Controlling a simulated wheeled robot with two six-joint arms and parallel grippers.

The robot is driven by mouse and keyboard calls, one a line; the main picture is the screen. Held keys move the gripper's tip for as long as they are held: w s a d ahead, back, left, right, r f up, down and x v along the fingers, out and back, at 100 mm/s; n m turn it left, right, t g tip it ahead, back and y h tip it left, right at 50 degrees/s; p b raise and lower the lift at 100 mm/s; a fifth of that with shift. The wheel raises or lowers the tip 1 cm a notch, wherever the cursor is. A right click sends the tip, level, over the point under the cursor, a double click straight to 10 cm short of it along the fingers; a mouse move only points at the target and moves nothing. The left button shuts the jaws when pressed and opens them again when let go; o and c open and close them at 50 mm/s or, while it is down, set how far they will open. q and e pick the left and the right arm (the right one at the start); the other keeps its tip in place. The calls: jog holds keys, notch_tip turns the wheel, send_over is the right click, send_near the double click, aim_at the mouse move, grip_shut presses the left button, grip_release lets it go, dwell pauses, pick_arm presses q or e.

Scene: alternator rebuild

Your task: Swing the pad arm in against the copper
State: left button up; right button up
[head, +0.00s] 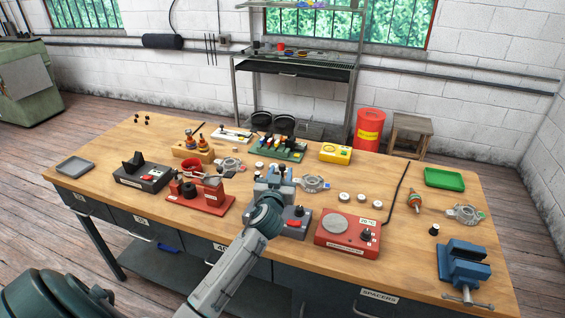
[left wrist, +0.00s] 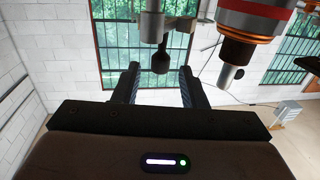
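In the left wrist view my left gripper (left wrist: 159,76) is open. Its two dark fingers stand apart, and a dark rounded knob (left wrist: 160,60) hanging from a grey rod shows between and just beyond the tips. I cannot tell whether they touch it. My right gripper is not in view.
On the wooden bench (head: 115,150), a red machine (head: 200,203) stands left of the grey one and a red hotplate unit (head: 347,233) stands right. A blue vise (head: 463,262) is at the front right corner, and a green tray (head: 444,179) lies behind it.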

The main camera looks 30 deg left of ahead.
aim_at(282, 169)
pick_arm(q)
jog(key=shift+p+x, duration=0.45)
jog(key=shift+x, duration=1.4)
grip_shut()
